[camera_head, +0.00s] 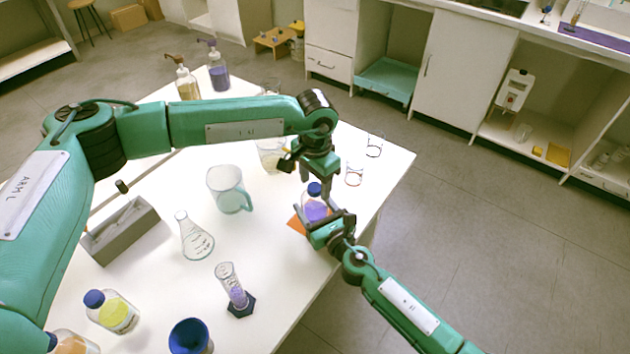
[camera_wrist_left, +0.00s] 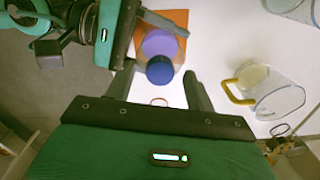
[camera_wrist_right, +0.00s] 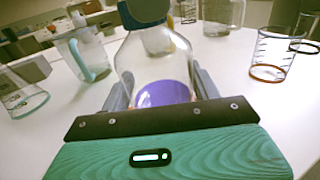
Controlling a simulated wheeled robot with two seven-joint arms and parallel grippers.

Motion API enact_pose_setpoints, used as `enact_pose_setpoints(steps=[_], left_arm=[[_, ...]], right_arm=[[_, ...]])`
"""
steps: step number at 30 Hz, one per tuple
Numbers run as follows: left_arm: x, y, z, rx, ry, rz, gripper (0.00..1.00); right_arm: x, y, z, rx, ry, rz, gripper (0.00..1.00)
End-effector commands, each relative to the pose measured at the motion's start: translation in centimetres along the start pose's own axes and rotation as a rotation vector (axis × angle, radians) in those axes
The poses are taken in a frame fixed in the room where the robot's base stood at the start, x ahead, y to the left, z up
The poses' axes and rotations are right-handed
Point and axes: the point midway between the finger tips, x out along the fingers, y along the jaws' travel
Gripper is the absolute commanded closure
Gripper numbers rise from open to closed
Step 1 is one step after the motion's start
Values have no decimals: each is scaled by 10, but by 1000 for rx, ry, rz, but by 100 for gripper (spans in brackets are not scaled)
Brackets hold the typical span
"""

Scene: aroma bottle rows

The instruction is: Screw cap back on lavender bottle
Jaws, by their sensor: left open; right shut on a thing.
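The lavender bottle (camera_head: 316,209) is clear glass with purple liquid and stands upright on an orange square (camera_head: 297,225) near the table's right edge. Its blue cap (camera_head: 314,189) sits at the bottle's mouth; I cannot tell whether it is threaded on. My right gripper (camera_wrist_right: 155,95) is shut around the bottle's body, from the front right. My left gripper (camera_wrist_left: 160,85) is open above the bottle, and the cap (camera_wrist_left: 160,70) shows between and just beyond its fingers. In the right wrist view the purple liquid (camera_wrist_right: 163,94) shows low in the bottle.
A jug with a green handle (camera_head: 229,188), a conical flask (camera_head: 193,238) and a graduated cylinder (camera_head: 233,288) stand left of the bottle. Beakers (camera_head: 354,174) stand behind it. A yellow-liquid bottle (camera_head: 112,312), a blue cup (camera_head: 190,337) and a grey box (camera_head: 120,230) are farther left.

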Motion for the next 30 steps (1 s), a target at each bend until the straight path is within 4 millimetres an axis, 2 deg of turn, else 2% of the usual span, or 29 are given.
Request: enact_pose_setpoints(steps=[5,12,16,22,30], left_arm=[[-26,0,-1,1,4,-2,45],[-77,-1,-1,0,4,-2,45],[-99,-1,-1,0,3,-2,45],[-116,-1,0,0,2,-1,45],[-118,0,0,0,1,-1,45]], right_arm=[[0,0,0,0,1,0,100],[0,0,-1,0,1,0,100],[0,0,-1,0,1,0,100],[0,0,0,1,1,0,100],[0,0,0,1,1,0,100]])
